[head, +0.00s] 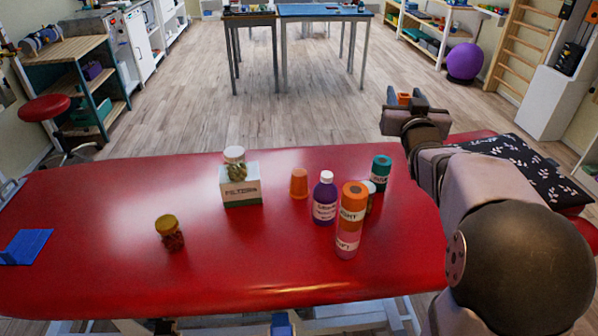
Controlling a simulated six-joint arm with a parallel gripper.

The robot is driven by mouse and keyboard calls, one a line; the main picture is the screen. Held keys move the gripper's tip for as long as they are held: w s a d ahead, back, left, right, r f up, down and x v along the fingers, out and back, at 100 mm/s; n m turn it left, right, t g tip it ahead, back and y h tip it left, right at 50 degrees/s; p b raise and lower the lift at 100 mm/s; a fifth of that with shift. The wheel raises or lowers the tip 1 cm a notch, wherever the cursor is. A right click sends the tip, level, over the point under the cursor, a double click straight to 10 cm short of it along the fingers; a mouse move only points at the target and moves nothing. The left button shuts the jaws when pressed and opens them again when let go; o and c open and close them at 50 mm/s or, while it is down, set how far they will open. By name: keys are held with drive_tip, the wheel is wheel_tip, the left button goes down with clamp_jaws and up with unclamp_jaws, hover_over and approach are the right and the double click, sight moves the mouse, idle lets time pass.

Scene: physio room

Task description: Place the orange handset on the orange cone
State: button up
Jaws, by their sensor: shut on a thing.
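My gripper (405,97) is at the upper right of the head view, raised beyond the far edge of the red table. It is shut on a small orange thing (403,99), which I take for the orange handset; only a bit of it shows between the fingers. The orange cone (299,184) stands upright on the red table, small and tapered, with nothing seen on top of it. My gripper is well to the right of the cone and apart from it.
Right of the cone stand a purple bottle (325,203), stacked orange and pink rolls (348,238) and a teal roll (380,171). Left of it are a white-green box (240,190) with a jar (235,160) on top, and a yellow-lidded jar (170,236). The red table's (110,200) left part is mostly clear.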

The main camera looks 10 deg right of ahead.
drive_tip(key=w+a+r+m+h+p, duration=0.1)
drive_tip(key=w+a+h, duration=0.1)
drive_tip(key=w+a, duration=0.8)
drive_tip(key=w+a+f+g+h, duration=0.15)
drive_tip(key=a+f, duration=0.35)
drive_tip(key=a, duration=0.8)
wheel_tip(320, 180, down, 15)
drive_tip(key=m, duration=0.1)
drive_tip(key=shift+p, duration=0.35)
drive_tip(key=shift+f+t+y, duration=0.2)
drive_tip(key=shift+t+y, duration=0.05)
drive_tip(key=shift+f, duration=0.1)
drive_tip(key=o, duration=1.4)
drive_tip(key=shift+o, duration=0.2)
